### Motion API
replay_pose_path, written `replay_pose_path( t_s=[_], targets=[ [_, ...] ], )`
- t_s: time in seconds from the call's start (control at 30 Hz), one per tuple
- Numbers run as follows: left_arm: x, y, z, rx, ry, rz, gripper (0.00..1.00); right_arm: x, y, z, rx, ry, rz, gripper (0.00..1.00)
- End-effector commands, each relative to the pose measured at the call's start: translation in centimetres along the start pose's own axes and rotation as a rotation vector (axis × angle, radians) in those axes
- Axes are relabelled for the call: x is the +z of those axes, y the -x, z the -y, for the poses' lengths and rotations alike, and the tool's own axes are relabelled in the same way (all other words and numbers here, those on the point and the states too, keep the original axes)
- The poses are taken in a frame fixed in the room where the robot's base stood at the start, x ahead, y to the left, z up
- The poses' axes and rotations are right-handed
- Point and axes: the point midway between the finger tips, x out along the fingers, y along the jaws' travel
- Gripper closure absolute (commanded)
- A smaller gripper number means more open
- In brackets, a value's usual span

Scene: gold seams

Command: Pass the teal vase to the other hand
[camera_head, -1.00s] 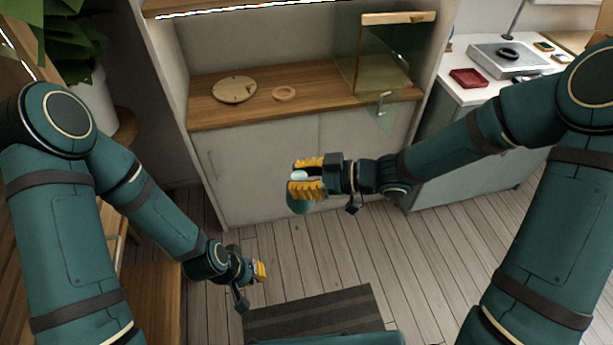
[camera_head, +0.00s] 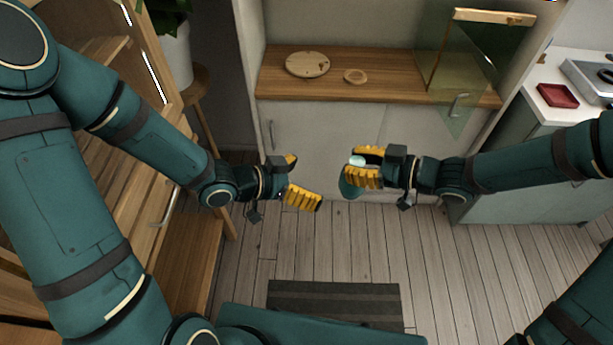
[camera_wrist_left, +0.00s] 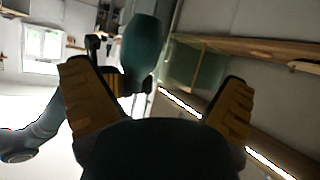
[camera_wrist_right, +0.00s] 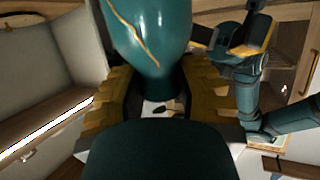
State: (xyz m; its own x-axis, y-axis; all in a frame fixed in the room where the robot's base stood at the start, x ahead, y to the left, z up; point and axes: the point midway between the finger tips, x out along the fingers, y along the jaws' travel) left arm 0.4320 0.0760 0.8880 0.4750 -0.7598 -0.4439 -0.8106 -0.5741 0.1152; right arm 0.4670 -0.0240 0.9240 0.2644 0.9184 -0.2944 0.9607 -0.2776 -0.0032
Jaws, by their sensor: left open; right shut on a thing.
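The teal vase (camera_head: 349,187) is held in my right gripper (camera_head: 364,168), whose yellow fingers are shut around its narrower part. In the right wrist view the vase (camera_wrist_right: 152,35) is glossy teal with a gold seam, its wide body beyond the fingertips. My left gripper (camera_head: 305,180) is open and empty, to the left of the vase in the head view, with a gap between them. In the left wrist view the vase (camera_wrist_left: 143,48) shows ahead, between and beyond the open fingers. The left gripper also shows in the right wrist view (camera_wrist_right: 240,42).
A wooden counter (camera_head: 390,82) behind the grippers bears a round wooden board (camera_head: 307,65), a small wooden ring (camera_head: 355,76) and a glass case (camera_head: 470,60). A red tray (camera_head: 558,95) is on the right. A striped mat (camera_head: 335,303) lies below. The space between the grippers is clear.

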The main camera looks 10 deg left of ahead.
Motion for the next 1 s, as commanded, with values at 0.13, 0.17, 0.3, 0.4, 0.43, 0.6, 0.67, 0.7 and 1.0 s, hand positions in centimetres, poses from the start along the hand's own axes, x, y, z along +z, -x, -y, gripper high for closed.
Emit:
replay_pose_path(
  t_s=[0.13, 0.17, 0.3, 0.4, 0.43, 0.6, 0.67, 0.7, 1.0],
  targets=[
    [-1.5, 1.1, -1.0, 0.056, -0.112, -0.043, 0.00, 0.0, 0.0, 0.0, 0.000, 0.000, -0.001, 1.00],
    [-1.7, 1.2, -1.2, 0.063, -0.127, -0.049, 0.00, 0.0, 0.0, 0.0, 0.000, 0.000, -0.001, 1.00],
    [-2.1, 1.4, -1.6, 0.087, -0.164, -0.062, 0.00, 0.0, 0.0, 0.0, 0.000, 0.000, -0.001, 1.00],
    [-2.2, 0.7, -1.8, 0.091, -0.168, -0.064, 0.00, 0.0, 0.0, 0.0, 0.000, 0.000, -0.001, 1.00],
    [-2.2, 0.4, -1.8, 0.092, -0.169, -0.064, 0.00, 0.0, 0.0, 0.0, 0.000, 0.000, -0.001, 1.00],
    [-2.3, -2.3, -2.1, 0.095, -0.168, -0.062, 0.00, 0.0, 0.0, 0.0, 0.000, 0.000, -0.001, 1.00],
    [-2.4, -3.4, -2.2, 0.095, -0.167, -0.062, 0.00, 0.0, 0.0, 0.0, 0.000, 0.001, -0.001, 1.00],
    [-2.4, -4.2, -2.3, 0.094, -0.167, -0.062, 0.00, 0.0, 0.0, 0.0, 0.000, 0.001, -0.001, 1.00],
    [-2.7, -8.8, -2.6, 0.091, -0.168, -0.062, 0.00, 0.0, 0.0, 0.0, 0.000, 0.000, -0.001, 1.00]
  ],
)
